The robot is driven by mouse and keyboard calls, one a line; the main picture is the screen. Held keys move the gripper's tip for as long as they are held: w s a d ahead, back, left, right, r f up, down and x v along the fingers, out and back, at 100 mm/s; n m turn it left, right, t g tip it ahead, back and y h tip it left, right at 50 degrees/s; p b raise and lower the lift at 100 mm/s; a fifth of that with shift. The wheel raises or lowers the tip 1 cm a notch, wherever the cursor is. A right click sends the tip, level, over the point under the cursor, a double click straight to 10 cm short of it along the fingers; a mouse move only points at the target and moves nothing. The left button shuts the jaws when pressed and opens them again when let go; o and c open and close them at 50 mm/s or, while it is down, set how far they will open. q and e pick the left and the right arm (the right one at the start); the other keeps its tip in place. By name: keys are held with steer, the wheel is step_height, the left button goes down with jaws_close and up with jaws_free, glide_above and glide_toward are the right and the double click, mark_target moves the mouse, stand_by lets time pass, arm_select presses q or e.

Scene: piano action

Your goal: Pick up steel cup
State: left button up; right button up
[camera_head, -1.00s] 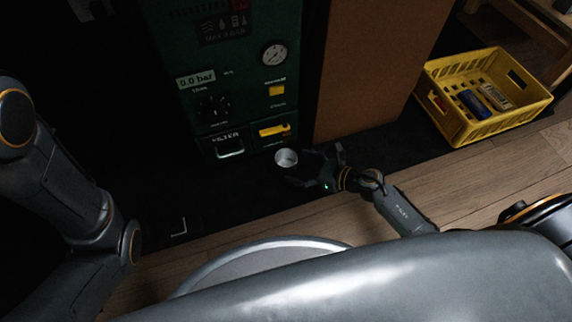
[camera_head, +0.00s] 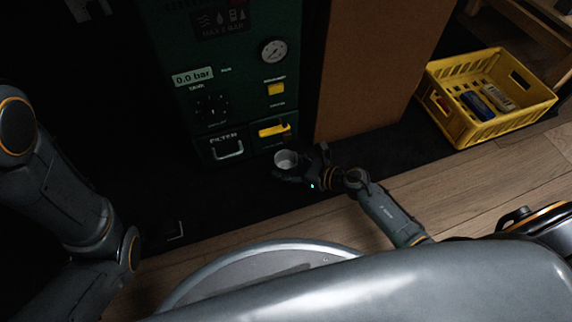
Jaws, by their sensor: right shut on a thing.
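The steel cup (camera_head: 286,159) is a small, light grey, round cup with its open mouth facing up. It is in front of the green machine's lower drawers, over the dark floor mat. My right gripper (camera_head: 298,166) reaches in from the right and is shut on the cup's side. The fingers are dark and partly lost against the mat. I cannot tell whether the cup's base touches the mat. My left arm shows at the left edge, but I cannot make out its gripper.
The green machine (camera_head: 235,105) stands just behind the cup, with a gauge, a yellow handle and a filter drawer (camera_head: 226,149). A brown panel (camera_head: 370,75) is to its right. A yellow crate (camera_head: 488,125) with a few items stands at the right.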

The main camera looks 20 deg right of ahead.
mark_target(277, 157)
steer(key=shift+r, duration=0.1)
step_height(277, 157, up, 4)
steer(key=p, duration=0.3)
steer(key=shift+f+p, duration=0.25)
steer(key=shift+p, duration=0.05)
steer(key=s+d+p, duration=0.1)
steer(key=s+d, duration=0.3)
steer(key=s+d+p, duration=0.1)
steer(key=s+d, duration=0.3)
steer(key=s, duration=0.1)
steer(key=s+d+p, duration=0.2)
steer(key=s+d, duration=0.2)
steer(key=shift+s+f, duration=0.1)
steer(key=shift+s, duration=0.05)
stand_by(0.4)
stand_by(2.2)
